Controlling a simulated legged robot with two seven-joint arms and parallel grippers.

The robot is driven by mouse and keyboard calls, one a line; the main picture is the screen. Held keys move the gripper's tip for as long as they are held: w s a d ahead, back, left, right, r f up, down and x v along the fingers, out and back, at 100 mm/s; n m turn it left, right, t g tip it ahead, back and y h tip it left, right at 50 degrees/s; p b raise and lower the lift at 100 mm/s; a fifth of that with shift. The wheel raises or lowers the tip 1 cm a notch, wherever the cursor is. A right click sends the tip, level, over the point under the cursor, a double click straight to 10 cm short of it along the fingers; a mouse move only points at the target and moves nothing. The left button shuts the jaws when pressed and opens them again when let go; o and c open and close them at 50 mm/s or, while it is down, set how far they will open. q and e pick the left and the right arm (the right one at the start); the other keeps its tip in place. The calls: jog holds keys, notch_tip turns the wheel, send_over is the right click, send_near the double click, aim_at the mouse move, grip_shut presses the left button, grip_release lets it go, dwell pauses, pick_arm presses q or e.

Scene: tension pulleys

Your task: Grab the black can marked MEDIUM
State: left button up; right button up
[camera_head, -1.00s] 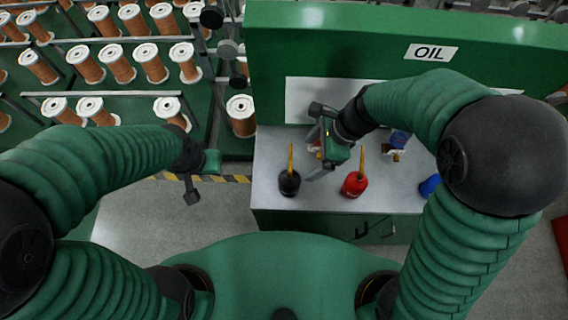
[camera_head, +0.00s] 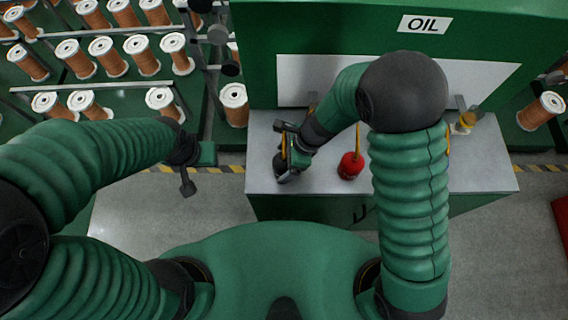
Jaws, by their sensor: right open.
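The black can (camera_head: 280,162) stands on the left part of the grey oil bench. It is mostly hidden by my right gripper (camera_head: 287,160); its yellow spout (camera_head: 284,148) shows between the gripper parts. The MEDIUM marking cannot be read. My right gripper is open and reaches down at the can, with its jaws about it; I cannot tell whether they touch. My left gripper (camera_head: 198,170) is open and empty, left of the bench.
A red can (camera_head: 350,166) with a yellow spout stands just right of my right gripper. An amber oiler (camera_head: 466,121) stands at the back right of the bench (camera_head: 490,165). My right arm hides part of the bench. Racks of copper spools (camera_head: 107,57) stand at left.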

jog(key=shift+r, duration=0.1)
jog(key=c, duration=1.8)
grip_shut()
jog(key=shift+r, duration=0.1)
